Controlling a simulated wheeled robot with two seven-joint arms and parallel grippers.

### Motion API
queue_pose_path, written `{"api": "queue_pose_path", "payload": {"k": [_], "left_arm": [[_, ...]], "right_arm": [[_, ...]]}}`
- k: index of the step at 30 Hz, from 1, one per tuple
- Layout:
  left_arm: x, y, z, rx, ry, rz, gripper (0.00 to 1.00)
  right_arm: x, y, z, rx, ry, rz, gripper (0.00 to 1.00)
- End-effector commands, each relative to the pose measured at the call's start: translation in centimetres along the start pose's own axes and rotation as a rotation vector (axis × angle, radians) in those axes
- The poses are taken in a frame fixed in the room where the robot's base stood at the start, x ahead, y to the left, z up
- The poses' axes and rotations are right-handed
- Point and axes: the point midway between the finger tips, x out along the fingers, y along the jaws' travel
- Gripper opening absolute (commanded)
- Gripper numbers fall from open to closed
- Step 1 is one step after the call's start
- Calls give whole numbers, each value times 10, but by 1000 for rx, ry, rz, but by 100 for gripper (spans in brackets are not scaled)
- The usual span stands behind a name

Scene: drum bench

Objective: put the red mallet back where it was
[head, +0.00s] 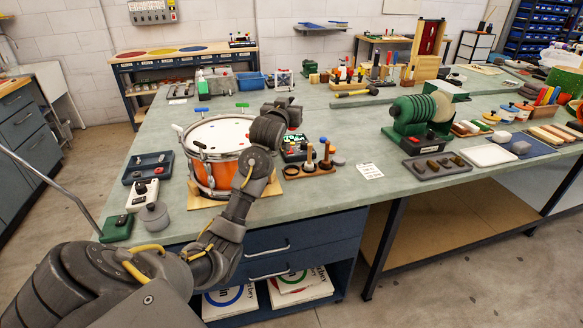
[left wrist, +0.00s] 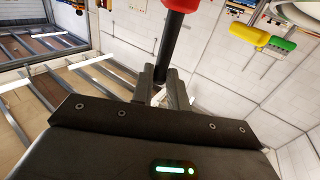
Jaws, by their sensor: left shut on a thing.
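My left gripper (head: 287,108) is over the bench, just right of the orange drum (head: 216,170). In the left wrist view its fingers (left wrist: 165,85) are shut on the dark handle of the red mallet (left wrist: 162,48). The mallet's red head is at the top edge of that view and partly cut off. In the head view I cannot make out the held mallet. A small wooden stand (head: 313,171) with upright pieces is below and right of the gripper. My right gripper is not in view.
A black tray of small parts (head: 288,154) lies beside the drum. A green ribbed machine (head: 418,112) stands to the right, with a parts tray (head: 436,167) in front. A white label card (head: 369,170) lies near the front edge. Bench around the card is mostly clear.

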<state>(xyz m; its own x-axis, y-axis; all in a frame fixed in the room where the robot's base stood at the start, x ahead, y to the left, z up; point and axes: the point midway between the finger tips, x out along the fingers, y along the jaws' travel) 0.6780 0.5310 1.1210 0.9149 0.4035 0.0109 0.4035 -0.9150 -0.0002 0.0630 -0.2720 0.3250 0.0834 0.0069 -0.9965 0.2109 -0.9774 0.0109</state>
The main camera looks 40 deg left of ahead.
Motion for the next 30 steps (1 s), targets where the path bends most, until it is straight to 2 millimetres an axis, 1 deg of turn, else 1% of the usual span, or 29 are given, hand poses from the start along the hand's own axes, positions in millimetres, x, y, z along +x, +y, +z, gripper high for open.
{"api": "queue_pose_path", "payload": {"k": [9, 12, 16, 25, 30], "left_arm": [[-2, 1, 84, 2, -8, 2, 0], [-2, 1, 107, 1, -7, 1, 0], [-2, 1, 126, 1, -3, 0, 0], [-2, 1, 139, 1, -3, 1, 0], [-2, 0, 163, 0, -3, 0, 0]], "right_arm": [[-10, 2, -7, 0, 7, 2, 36], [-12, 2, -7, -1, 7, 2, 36], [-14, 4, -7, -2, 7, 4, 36], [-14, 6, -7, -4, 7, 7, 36], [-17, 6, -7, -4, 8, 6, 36]]}}
